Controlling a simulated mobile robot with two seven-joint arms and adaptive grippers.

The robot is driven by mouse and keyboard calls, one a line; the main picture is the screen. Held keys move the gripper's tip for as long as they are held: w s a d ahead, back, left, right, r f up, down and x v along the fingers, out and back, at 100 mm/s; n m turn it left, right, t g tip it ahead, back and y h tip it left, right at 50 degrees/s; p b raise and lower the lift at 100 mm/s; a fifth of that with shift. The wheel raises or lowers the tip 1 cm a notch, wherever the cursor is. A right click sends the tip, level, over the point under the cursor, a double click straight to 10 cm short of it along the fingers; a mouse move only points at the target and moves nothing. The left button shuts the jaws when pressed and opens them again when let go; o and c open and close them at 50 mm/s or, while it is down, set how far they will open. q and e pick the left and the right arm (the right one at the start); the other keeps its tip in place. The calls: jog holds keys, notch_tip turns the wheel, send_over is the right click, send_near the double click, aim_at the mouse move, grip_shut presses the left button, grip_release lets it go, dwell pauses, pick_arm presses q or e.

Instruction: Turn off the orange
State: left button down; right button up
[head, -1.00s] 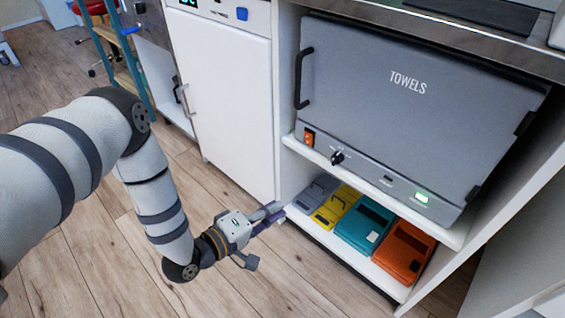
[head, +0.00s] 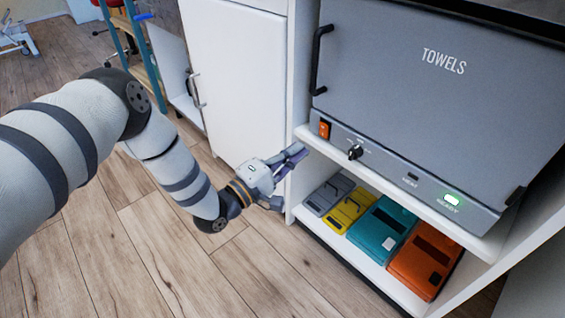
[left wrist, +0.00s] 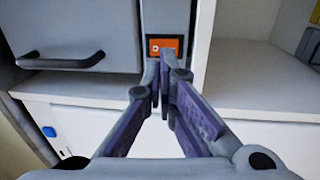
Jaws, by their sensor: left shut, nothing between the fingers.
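An orange rocker switch (head: 324,129) sits at the left end of the lower front panel of the grey towel cabinet (head: 430,110). In the left wrist view the switch (left wrist: 170,44) shows in a black frame with a pale mark, just beyond the fingertips. I cannot tell which side is pressed in. My left gripper (head: 298,153) is shut and empty, just below and left of the switch, apparently apart from it. Its purple-padded fingers (left wrist: 161,68) meet at the tips in the wrist view. A green READY lamp (head: 452,200) is lit. My right gripper is not in view.
A black knob (head: 355,153) sits right of the switch. The cabinet's black handle (head: 318,60) stands above it. The shelf below holds grey, yellow, teal (head: 382,228) and orange (head: 425,262) cases. A white cupboard door (head: 235,80) is at left. Open wooden floor lies in front.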

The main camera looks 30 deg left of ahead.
aim_at(323, 129)
pick_arm(q)
jog(key=b+x, duration=0.1)
jog(key=x, duration=0.5)
jog(key=shift+w+d+b, duration=0.1)
jog(key=shift+w+b, duration=0.1)
jog(key=shift+b, duration=0.15)
jog(key=shift+w+r, duration=0.1)
jog(key=shift+w, duration=0.05)
